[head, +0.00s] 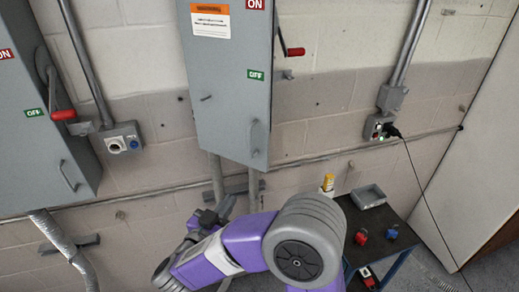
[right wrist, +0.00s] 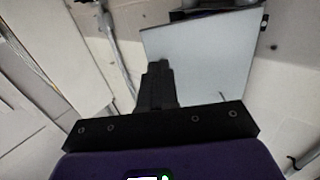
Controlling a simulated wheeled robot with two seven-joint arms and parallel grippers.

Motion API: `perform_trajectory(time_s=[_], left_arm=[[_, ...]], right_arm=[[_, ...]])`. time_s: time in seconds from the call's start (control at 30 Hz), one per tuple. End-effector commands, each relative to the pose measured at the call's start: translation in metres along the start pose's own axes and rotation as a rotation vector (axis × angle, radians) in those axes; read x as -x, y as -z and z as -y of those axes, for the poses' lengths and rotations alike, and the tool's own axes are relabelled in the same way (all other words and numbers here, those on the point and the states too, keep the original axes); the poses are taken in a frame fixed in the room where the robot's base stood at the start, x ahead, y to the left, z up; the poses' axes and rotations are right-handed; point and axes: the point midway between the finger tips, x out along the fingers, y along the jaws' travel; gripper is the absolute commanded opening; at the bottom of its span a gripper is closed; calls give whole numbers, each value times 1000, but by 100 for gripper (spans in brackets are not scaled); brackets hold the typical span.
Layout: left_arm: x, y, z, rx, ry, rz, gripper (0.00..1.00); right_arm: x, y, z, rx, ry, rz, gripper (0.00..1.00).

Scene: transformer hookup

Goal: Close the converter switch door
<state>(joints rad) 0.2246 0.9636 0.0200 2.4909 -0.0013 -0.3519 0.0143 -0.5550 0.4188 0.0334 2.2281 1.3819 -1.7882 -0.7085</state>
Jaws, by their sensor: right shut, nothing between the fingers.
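A grey switch cabinet (head: 225,85) hangs on the wall at the centre of the head view, with ON and OFF labels on its front. A bar handle (head: 254,138) is at its lower right, and a red-handled lever (head: 294,52) at its right side. I cannot tell how far its door stands from the box. My right gripper (head: 222,210) is shut and empty, below the cabinet. In the right wrist view its dark fingers (right wrist: 157,72) are together in front of a pale grey panel (right wrist: 205,50). My left gripper is out of view.
Another grey cabinet (head: 35,125) with a red lever is at the left. A dark cart (head: 405,218) at the lower right bears a grey tray (head: 369,196), a yellow item (head: 328,182) and red and blue pieces. A black cord hangs from an outlet box (head: 380,127).

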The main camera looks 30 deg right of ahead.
Motion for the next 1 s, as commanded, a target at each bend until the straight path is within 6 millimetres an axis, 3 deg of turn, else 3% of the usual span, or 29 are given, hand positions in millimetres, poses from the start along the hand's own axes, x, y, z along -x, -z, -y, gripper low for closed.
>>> perform_trajectory(time_s=[0.03, 0.1, 0.27, 0.7, 1.0], left_arm=[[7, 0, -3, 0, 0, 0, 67], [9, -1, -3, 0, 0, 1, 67], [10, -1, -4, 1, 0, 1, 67], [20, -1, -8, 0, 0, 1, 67], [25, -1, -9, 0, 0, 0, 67]], right_arm=[[5, 17, -7, -2, -32, -8, 0], [9, 26, -14, 3, -67, -14, 0], [-1, 30, -20, 8, -91, -17, 0], [-91, 31, -28, 7, -91, -17, 0], [-125, 31, -30, 7, -86, -16, 0]])
